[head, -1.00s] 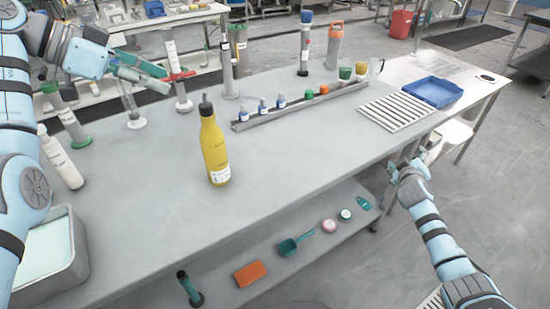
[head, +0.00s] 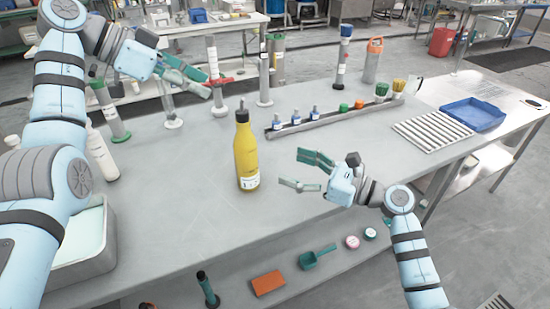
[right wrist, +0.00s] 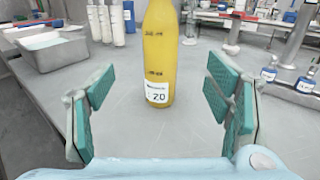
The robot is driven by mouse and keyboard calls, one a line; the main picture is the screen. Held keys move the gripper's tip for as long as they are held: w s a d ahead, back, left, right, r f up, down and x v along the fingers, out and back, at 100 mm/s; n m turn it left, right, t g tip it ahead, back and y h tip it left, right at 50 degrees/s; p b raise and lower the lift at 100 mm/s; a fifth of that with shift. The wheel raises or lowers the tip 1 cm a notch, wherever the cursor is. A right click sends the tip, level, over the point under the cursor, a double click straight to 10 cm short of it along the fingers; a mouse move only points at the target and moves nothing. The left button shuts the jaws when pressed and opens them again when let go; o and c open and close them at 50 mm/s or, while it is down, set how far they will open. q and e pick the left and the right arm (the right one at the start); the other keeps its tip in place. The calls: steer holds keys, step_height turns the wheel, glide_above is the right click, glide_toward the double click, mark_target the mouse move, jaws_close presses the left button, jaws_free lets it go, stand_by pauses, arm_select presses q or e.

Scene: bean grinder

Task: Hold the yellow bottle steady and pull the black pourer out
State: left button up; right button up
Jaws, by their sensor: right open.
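The yellow bottle (head: 246,158) stands upright on the grey table, with a white label low on its side. The black pourer (head: 242,104) sits in its neck. My right gripper (head: 300,172) is open and empty, to the right of the bottle and apart from it. In the right wrist view the bottle (right wrist: 159,55) stands beyond the gap between the open fingers (right wrist: 160,100); its top is cut off there. My left gripper (head: 208,85) is open and empty above the table, left of the bottle and a little higher than the pourer in the picture.
A white bottle (head: 101,152) and a metal tub (head: 103,250) are at the left. Cylinders on bases (head: 264,80) stand behind. Table around the yellow bottle is clear.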

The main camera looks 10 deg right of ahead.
mark_target(256, 153)
steer(key=x, duration=1.2)
steer(key=shift+w+a, duration=0.15)
steer(key=shift+a, duration=0.1)
